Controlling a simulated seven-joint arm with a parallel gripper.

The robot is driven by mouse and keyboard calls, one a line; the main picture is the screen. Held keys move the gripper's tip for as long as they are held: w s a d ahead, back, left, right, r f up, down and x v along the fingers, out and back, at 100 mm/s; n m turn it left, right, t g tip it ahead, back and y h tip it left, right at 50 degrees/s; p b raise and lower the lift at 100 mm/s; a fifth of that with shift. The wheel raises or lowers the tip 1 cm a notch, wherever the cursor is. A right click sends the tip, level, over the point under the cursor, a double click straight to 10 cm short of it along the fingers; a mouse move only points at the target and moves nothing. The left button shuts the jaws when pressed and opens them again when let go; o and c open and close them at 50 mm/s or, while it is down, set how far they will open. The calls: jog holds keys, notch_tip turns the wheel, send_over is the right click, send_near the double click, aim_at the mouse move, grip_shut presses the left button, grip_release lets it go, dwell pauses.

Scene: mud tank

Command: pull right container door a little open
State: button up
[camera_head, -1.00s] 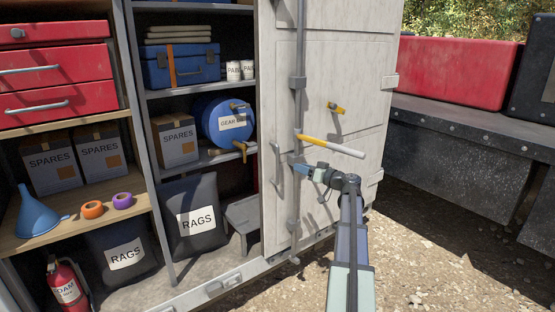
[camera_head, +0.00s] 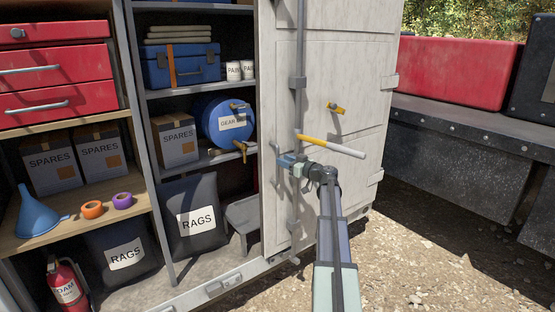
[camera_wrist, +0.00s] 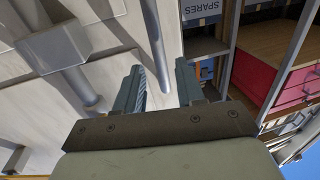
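The right container door (camera_head: 350,60) is a pale, worn metal panel to the right of the open shelves; it looks closed. A grey lock rod (camera_head: 298,60) runs down it, with a yellow-and-white lever (camera_head: 330,146) across. A slim vertical pull handle (camera_head: 276,165) is near its left edge. My gripper (camera_head: 284,160) is at this handle, reaching from the right and partly hiding it. In the wrist view, the fingers (camera_wrist: 160,88) are apart, and the handle bar (camera_wrist: 153,40) runs down between them. Contact with the bar cannot be told.
The lock rod (camera_wrist: 70,50) and its bracket are close beside my fingers in the wrist view. Open shelves at left hold a blue drum (camera_head: 215,125), a rag bag (camera_head: 190,220) and boxes. A truck bed (camera_head: 470,130) stands at right. Gravel ground before the door is clear.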

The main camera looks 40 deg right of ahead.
jog(key=shift+w+a, duration=0.25)
jog(key=shift+w, duration=0.9)
jog(key=shift+w+a, duration=0.2)
jog(key=shift+w, duration=0.95)
grip_shut()
